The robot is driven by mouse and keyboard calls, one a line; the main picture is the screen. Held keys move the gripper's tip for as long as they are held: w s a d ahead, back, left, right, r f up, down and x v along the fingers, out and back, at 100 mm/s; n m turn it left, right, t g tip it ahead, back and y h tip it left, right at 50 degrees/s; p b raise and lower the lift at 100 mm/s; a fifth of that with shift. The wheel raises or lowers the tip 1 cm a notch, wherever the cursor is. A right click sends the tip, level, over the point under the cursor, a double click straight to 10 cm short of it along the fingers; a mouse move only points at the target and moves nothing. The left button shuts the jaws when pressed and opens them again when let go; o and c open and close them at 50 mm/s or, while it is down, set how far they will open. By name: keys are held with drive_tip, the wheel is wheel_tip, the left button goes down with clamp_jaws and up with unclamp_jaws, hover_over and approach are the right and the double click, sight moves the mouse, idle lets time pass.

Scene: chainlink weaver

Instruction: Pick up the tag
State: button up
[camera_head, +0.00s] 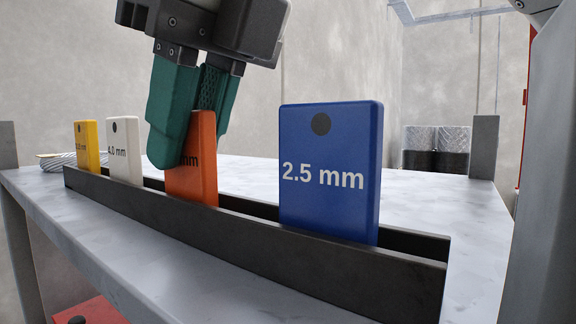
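An orange tag (197,178) stands upright in the slot of a dark rack (330,262) on the table. Its label is mostly hidden; only "mm" shows. My gripper (197,135) points down at the orange tag with its green fingers on either side of the tag's upper part. One finger covers the tag's front left; the other is partly behind it. I cannot tell whether both fingers touch it. A blue tag (330,205) marked "2.5 mm", a white tag (125,160) marked "4.0 mm" and a yellow tag (87,155) also stand in the rack.
The pale table top (425,195) is mostly clear behind the rack. A coil of wire (60,160) lies behind its left end. Metallic rolls (435,140) stand at the back right. A red object (92,311) is below the table at the lower left.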

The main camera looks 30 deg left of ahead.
clamp_jaws()
